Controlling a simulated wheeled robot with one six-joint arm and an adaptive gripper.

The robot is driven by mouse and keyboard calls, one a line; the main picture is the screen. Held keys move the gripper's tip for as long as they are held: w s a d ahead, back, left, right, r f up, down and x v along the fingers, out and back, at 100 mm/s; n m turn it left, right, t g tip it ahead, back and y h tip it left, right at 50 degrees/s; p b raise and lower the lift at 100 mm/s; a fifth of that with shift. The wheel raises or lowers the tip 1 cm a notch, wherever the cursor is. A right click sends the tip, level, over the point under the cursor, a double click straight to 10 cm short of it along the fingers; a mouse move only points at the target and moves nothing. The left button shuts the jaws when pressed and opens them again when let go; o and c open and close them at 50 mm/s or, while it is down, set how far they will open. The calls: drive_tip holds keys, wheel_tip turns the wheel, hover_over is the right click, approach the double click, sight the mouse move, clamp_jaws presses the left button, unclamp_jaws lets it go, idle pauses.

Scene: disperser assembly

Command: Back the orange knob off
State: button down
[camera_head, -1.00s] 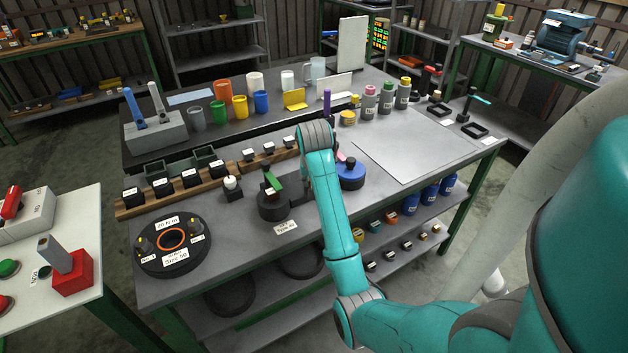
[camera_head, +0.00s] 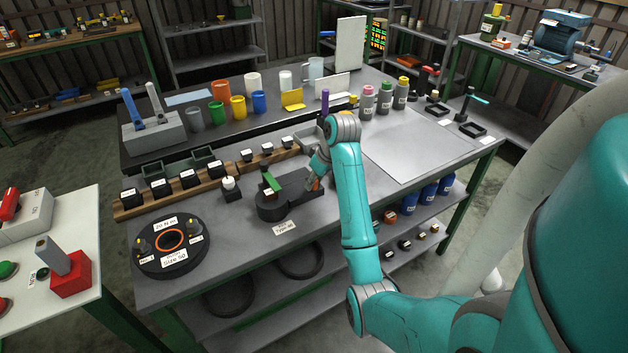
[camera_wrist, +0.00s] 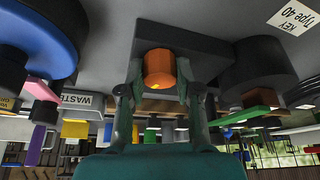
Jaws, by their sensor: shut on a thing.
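The orange knob (camera_wrist: 159,66) sits on the end of a dark grey block in the wrist view, between my two fingers. My gripper (camera_wrist: 159,82) is shut on it, one finger on each side. In the head view my gripper (camera_head: 315,178) reaches down at the right end of the dark fixture (camera_head: 274,208), and only a bit of orange shows there. The fixture has a round part with a green lever (camera_head: 271,183) at its left end.
A blue round fixture (camera_wrist: 35,45) with a pink lever stands beside the block in the wrist view. A label (camera_head: 286,228) lies before the fixture. A black round plate (camera_head: 148,256) is at the front left. The grey sheet (camera_head: 425,150) on the right is clear.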

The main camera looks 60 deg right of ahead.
drive_tip(key=shift+n, duration=0.5)
drive_tip(key=shift+y, duration=0.3)
drive_tip(key=c, duration=0.8)
unclamp_jaws()
